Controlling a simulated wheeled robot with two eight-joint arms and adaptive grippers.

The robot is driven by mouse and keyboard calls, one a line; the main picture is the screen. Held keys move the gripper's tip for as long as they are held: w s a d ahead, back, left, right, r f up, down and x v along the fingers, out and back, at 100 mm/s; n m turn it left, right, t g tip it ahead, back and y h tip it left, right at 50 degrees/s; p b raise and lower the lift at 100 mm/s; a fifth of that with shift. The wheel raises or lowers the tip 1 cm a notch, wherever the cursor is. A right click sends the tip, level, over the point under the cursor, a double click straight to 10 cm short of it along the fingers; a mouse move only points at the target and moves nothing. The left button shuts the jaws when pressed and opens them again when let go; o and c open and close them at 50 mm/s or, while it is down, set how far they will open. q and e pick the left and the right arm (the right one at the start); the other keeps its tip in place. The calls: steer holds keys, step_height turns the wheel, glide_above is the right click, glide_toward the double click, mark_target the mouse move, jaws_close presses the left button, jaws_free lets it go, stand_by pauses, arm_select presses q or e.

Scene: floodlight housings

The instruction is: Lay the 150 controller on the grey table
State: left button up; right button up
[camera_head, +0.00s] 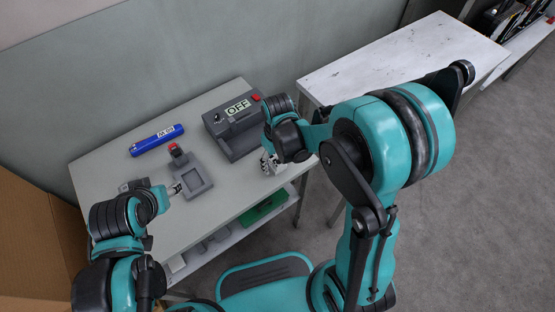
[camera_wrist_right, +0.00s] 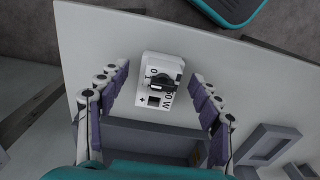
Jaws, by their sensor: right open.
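The controller is a small white block (camera_wrist_right: 150,64) with a black knob and a partly hidden label ending in "50 W". In the right wrist view it lies on the light grey table (camera_wrist_right: 85,40), between the fingers of my right gripper (camera_wrist_right: 158,74). The fingers are open, with a gap on both sides of it. In the head view my right gripper (camera_head: 269,162) is low over the right side of the grey table (camera_head: 110,165), and the controller is not clearly seen there.
A grey box (camera_head: 232,128) marked OFF stands behind my right gripper. A grey fixture (camera_head: 192,180) with a red-topped part and a blue cylinder (camera_head: 157,140) are on the same table. A white table (camera_head: 400,62) stands to the right. The table's front strip is mostly clear.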

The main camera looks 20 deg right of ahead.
step_height(320, 180, up, 12)
steer(key=s+d+r+m+t, duration=0.3)
steer(key=s+d+m+t, duration=0.1)
steer(key=s+t, duration=0.3)
steer(key=shift+s, duration=1)
steer(key=shift+d+r, duration=0.1)
stand_by(1.3)
